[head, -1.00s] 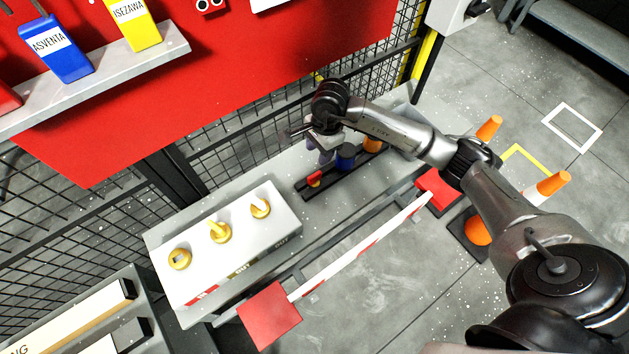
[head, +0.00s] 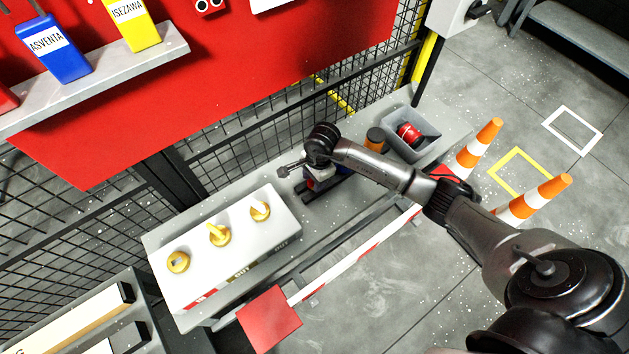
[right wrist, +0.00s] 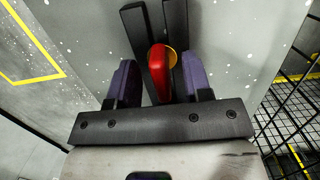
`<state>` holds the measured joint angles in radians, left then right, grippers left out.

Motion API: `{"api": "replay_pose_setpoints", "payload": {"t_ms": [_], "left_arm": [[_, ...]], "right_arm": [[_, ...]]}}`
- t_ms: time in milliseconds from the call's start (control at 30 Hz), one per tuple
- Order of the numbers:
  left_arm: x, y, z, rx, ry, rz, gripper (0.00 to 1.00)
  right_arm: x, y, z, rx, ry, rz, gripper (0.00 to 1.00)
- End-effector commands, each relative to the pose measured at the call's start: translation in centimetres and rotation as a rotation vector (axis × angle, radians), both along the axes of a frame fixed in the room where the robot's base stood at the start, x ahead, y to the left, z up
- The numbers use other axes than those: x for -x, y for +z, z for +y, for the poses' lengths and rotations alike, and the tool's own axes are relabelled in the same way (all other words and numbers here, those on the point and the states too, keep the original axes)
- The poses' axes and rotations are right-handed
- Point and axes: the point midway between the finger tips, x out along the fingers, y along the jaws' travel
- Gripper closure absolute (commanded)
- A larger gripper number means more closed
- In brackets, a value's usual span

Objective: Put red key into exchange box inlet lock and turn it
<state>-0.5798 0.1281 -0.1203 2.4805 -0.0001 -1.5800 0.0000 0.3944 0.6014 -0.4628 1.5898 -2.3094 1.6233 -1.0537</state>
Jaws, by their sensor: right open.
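The red key (right wrist: 159,72) stands in a black rack (right wrist: 178,25) and shows between the purple fingers of my right gripper (right wrist: 161,66) in the right wrist view. The fingers are open on either side of it, with a gap. In the head view my right gripper (head: 318,178) is low over the left end of the rack and largely hides the key. The exchange box (head: 190,285) stands left of it, with three yellow locks on its pale top. The leftmost lock (head: 178,262) shows a dark slot; the other two hold pale-handled keys (head: 217,232). My left gripper is out of view.
An orange cylinder (head: 375,138) stands on the bench behind my right arm. A grey bin (head: 425,146) with a red item is farther right. A mesh fence (head: 240,155) and red panel (head: 230,75) rise behind. Striped cones (head: 535,198) stand on the floor.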

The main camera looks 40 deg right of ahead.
Motion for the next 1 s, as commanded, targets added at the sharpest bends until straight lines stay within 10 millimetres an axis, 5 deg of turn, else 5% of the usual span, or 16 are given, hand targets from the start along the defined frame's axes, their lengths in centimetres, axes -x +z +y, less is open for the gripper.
{"api": "replay_pose_setpoints", "payload": {"t_ms": [433, 900, 1000], "left_arm": [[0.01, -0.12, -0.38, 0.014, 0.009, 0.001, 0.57], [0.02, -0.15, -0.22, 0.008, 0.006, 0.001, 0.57], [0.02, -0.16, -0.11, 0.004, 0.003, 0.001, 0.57]], "right_arm": [[-0.04, -1.41, 0.17, 0.001, 0.000, -0.001, 0.55], [0.01, -1.46, 0.16, 0.002, 0.000, 0.000, 1.00], [0.02, -1.49, 0.16, 0.002, 0.000, 0.001, 1.00]]}}
